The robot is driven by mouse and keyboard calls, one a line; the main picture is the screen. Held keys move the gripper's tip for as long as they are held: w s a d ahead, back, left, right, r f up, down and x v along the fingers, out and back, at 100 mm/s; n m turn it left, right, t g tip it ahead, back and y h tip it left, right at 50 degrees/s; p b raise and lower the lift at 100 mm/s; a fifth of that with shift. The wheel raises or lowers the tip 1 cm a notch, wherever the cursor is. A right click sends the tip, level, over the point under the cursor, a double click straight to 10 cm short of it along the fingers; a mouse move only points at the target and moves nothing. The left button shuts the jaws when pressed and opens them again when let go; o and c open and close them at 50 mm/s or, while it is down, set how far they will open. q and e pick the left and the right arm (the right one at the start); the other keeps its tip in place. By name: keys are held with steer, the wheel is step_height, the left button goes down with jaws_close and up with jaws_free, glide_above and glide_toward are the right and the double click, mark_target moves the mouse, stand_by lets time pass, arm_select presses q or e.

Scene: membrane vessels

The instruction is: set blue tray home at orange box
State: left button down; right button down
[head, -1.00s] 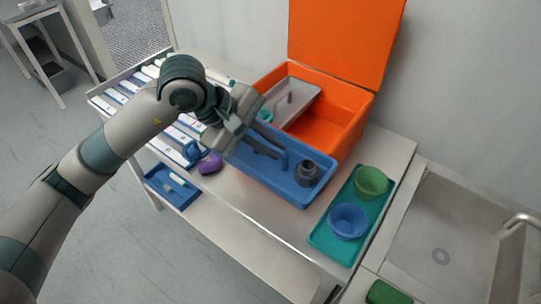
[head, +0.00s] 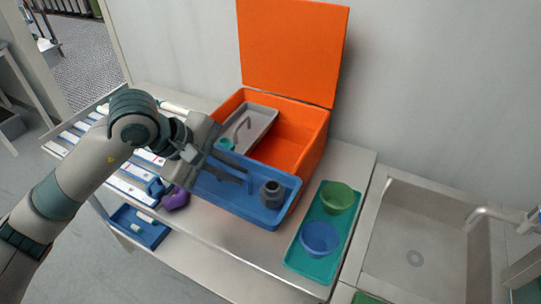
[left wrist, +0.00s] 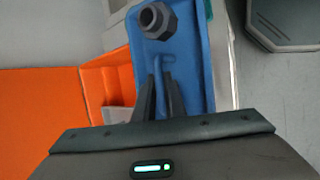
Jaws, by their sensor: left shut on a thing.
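The blue tray (head: 235,205) has an upright loop handle and carries a dark grey threaded fitting (head: 272,193). My left gripper (head: 245,178) is shut on the tray's handle. The tray looks about level and hides much of the front of the orange box (head: 312,140); I cannot tell if they touch. The box's lid stands open at the back. In the left wrist view the fingers (left wrist: 162,85) pinch the handle, with the tray (left wrist: 196,75) beyond and the orange box (left wrist: 98,82) to the left. My right gripper is not in view.
A grey tray (head: 262,122) with a handle sits in the box's left part; the right part looks empty. A teal tray (head: 298,262) with green (head: 337,197) and blue (head: 320,238) bowls stands right, beside the sink (head: 400,235). A purple object (head: 175,199) lies left.

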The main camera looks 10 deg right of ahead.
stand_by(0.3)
arm_select(q)
steer(key=shift+a+f, duration=0.35)
steer(key=shift+a, duration=0.05)
steer(key=s+a+f+m+g, duration=0.2)
steer(key=s+a+f+m, duration=0.1)
steer(key=a, duration=0.6)
steer(key=s+a+f+m+g, duration=0.3)
steer(key=a+m, duration=0.2)
steer(key=a, duration=0.5)
steer(key=shift+s+a+f+b, duration=0.2)
steer(key=shift+s+b, duration=0.1)
steer(key=shift+s, duration=0.1)
